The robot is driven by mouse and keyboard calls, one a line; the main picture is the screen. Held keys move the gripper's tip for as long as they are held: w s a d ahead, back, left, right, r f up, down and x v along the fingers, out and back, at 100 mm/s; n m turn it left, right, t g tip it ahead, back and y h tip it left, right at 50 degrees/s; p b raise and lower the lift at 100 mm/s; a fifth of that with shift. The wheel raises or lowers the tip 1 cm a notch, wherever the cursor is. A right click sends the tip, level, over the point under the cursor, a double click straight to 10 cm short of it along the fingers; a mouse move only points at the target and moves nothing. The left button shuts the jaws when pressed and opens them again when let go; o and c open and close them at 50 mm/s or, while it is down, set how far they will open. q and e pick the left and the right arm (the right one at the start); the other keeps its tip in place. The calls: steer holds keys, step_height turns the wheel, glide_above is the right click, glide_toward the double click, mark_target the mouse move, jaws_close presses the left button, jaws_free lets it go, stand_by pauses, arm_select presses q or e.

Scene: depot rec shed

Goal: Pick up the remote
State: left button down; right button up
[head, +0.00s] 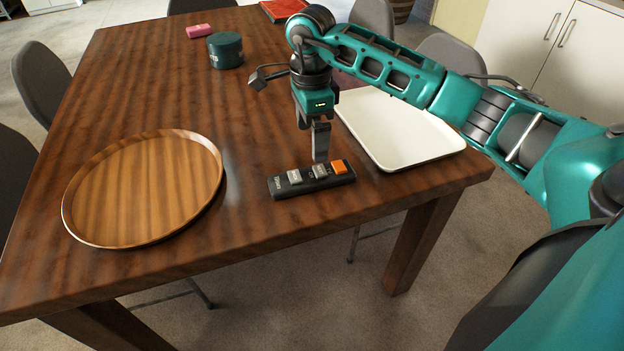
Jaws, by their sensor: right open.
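The remote (308,183) is a small black bar with two grey buttons and one orange button on top. It lies flat on the dark wooden table (270,120) near the front edge. My right gripper (320,158) points straight down just above and behind the remote. It is open, with nothing seen between its fingers, and its fingertips overlap the remote's far edge in the picture. I cannot tell if they touch it. My left gripper is not in view.
A round wooden tray (145,190) lies to the left of the remote. A white rectangular tray (400,130) lies to the right. A dark green canister (226,50) and a pink block (199,31) stand farther back. Grey chairs surround the table.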

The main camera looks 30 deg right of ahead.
mark_target(312, 175)
step_height(312, 175, down, 11)
steer(key=shift+w+r+b, duration=0.1)
steer(key=shift+r+b, duration=0.05)
steer(key=shift+b, duration=0.2)
steer(key=shift+c, duration=0.3)
steer(key=shift+d+r, duration=0.1)
steer(key=c, duration=1.2)
